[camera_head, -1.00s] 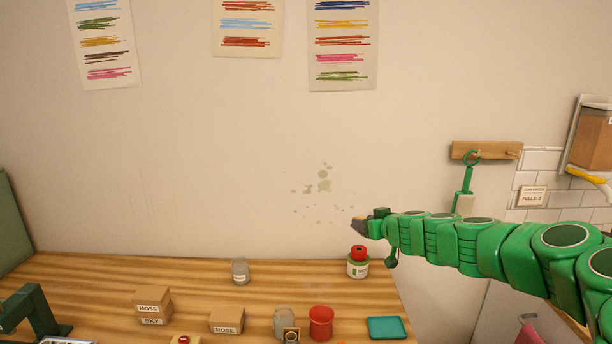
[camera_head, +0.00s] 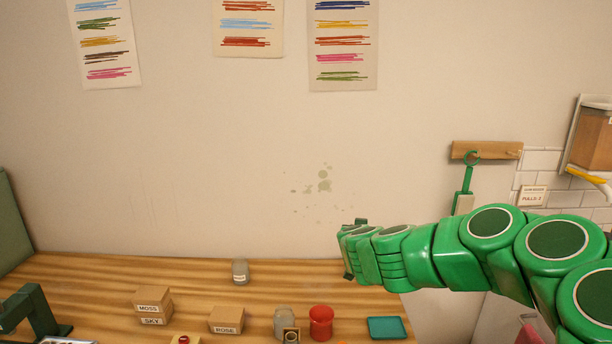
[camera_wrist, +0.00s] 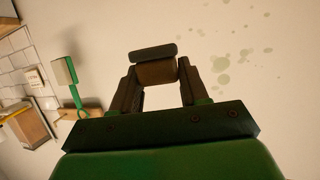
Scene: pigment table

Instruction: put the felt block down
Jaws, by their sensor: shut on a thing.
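The felt block (camera_wrist: 157,73) shows in the wrist view as a brown piece with a dark strip along its far edge. My gripper (camera_wrist: 156,80) is shut on it, one brown finger at each side. It is held in the air with the pale, speckled wall behind it. In the head view my green arm points toward the wall above the right back of the table. There it hides the felt block and most of my gripper; only dark edges of the gripper show.
The wooden table (camera_head: 90,280) holds a grey jar (camera_head: 240,272), a red pot (camera_head: 321,322), a teal tray (camera_head: 387,327), and boxes labelled MOSS, SKY and ROSE (camera_head: 227,320). A green brush-like tool (camera_head: 464,190) hangs from a wooden rail (camera_head: 487,150). Bare tabletop lies between the grey jar and my arm.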

